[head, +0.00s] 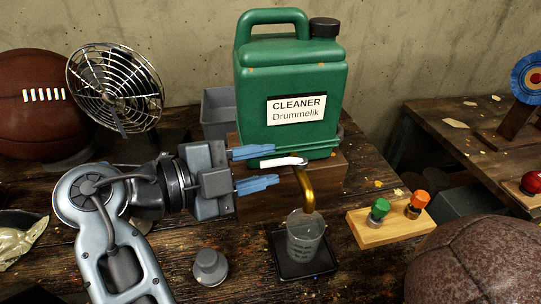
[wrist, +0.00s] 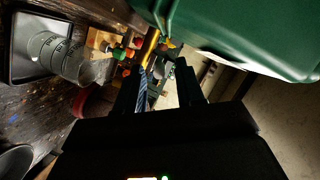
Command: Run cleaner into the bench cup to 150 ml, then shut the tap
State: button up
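The green cleaner jug (head: 290,85), labelled "CLEANER Drummelik", stands on a wooden block and fills the upper right of the wrist view (wrist: 250,35). Its brass spout (head: 306,188) bends down over the clear bench cup (head: 305,240), which has dark graduation marks. The cup shows in the wrist view too (wrist: 58,55). I cannot make out a stream or a liquid level. The white tap lever (head: 284,161) points left from the spout. My gripper (head: 270,167) is open, its blue fingers apart on either side of the lever's left end; contact is not clear.
The cup stands on a black square tray (head: 284,268). A wooden block with green and orange knobs (head: 390,222) is to its right, a grey weight (head: 210,266) to its left. A fan (head: 115,88) and leather balls (head: 470,262) flank the area.

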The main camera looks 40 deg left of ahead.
aim_at(282, 163)
jog(key=shift+x, duration=1.15)
grip_shut()
